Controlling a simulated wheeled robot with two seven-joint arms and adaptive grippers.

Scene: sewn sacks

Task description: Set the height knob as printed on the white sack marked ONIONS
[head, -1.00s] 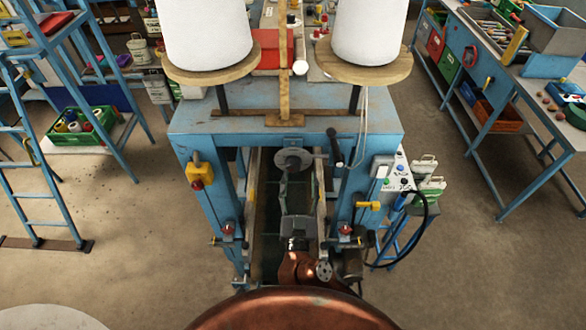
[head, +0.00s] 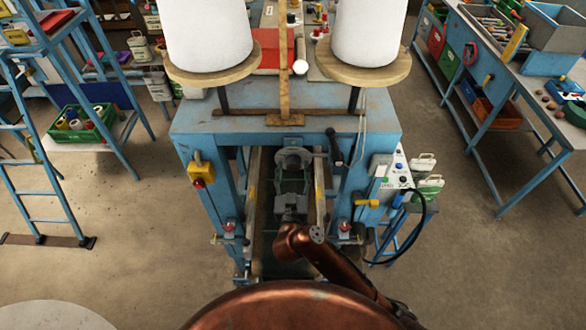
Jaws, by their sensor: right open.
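My right gripper (head: 292,174) is open. It reaches up the middle of the blue machine frame (head: 285,120), between its two side rails, close to a grey round part (head: 293,156) under the crossbeam. I cannot tell whether it touches that part. Small red knobs sit on the left post (head: 229,228) and the right post (head: 345,228). A black-handled lever (head: 334,140) is on the crossbeam's right side. I cannot tell which is the height knob. No white sack marked ONIONS is discernible. My left gripper is not in view.
Two white thread cones (head: 208,35) stand on wooden discs above the machine. A control box (head: 395,180) with a black cable hangs at its right. A blue ladder (head: 35,150) stands left and a workbench (head: 545,120) right.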

